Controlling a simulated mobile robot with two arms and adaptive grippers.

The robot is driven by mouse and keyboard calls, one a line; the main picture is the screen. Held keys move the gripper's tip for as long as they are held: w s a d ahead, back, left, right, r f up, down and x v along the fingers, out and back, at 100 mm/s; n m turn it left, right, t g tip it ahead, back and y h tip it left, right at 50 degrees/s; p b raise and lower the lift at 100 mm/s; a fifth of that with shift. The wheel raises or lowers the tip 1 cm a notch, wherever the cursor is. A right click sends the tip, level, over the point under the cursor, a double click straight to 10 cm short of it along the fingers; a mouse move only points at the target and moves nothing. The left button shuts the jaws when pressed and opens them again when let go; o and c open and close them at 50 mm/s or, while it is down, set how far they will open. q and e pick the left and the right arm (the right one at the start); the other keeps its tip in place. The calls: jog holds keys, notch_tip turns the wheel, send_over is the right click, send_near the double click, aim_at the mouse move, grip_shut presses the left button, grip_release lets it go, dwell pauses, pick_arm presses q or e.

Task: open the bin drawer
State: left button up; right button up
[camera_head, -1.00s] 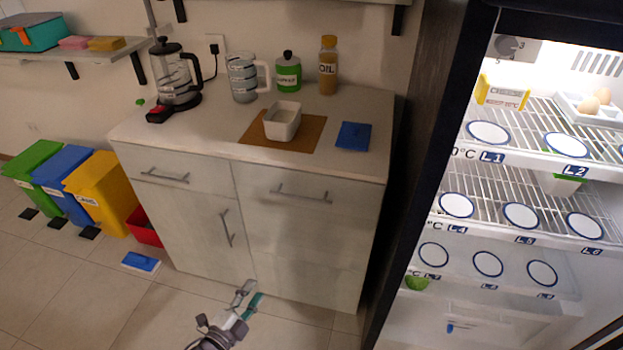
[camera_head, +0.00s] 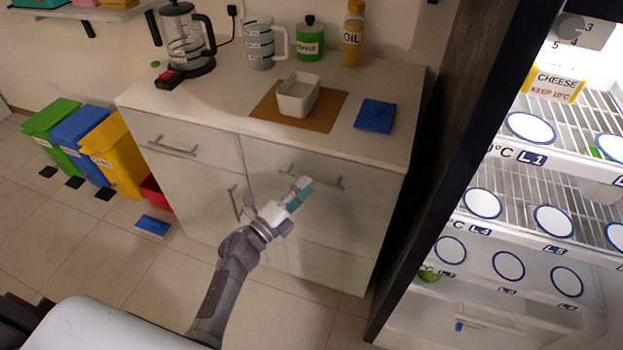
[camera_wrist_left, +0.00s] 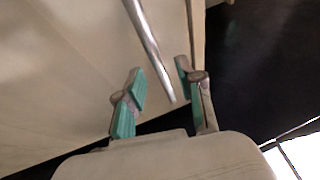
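The wide drawer front (camera_head: 345,215) at the cabinet's right side is shut, with a horizontal metal handle (camera_head: 325,181) near its top. I take it for the bin drawer; no label shows on it. My left gripper (camera_head: 300,188) is in front of this handle, overlapping part of it. In the left wrist view the gripper (camera_wrist_left: 160,72) is open, its green-padded fingers apart. The handle bar (camera_wrist_left: 148,38) runs down between them, and contact is not clear. My right gripper is not in view.
A narrower drawer (camera_head: 188,136) and a door with a vertical handle (camera_head: 236,203) are at left. The worktop holds a white bowl (camera_head: 298,96), a blue item (camera_head: 376,116) and an oil bottle (camera_head: 353,40). An open lit fridge (camera_head: 480,240) stands at right.

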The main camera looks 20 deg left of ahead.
pick_arm(q)
jog(key=shift+x, duration=1.5)
grip_shut()
